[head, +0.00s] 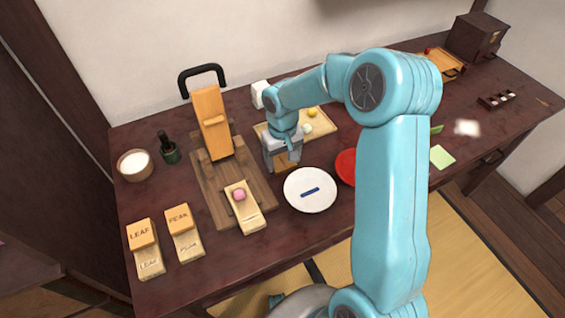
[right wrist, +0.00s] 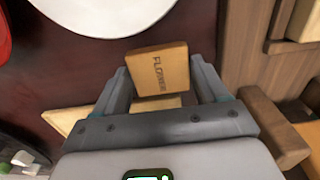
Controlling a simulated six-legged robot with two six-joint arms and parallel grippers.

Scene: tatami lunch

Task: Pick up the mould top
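The mould top is an orange wooden block (right wrist: 157,72) marked FLOWER, seen between my right gripper's fingers (right wrist: 160,78) in the right wrist view. Both fingers lie along its sides with no clear gap. In the head view my right gripper (head: 282,160) points down between the dark wooden board and the white plate, and part of the mould top (head: 288,160) shows at its fingertips. Whether the block is clear of the table is hard to tell. A pale mould base (head: 248,218) with a pink ball (head: 239,195) lies on the board. My left gripper is not in view.
A white plate (head: 304,203) with a blue stick and a red dish (head: 345,167) are near the gripper. The wooden press (head: 211,122) stands left of it. LEAF (head: 142,234) and PEAK (head: 179,219) moulds lie front left. My right arm hides part of the table.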

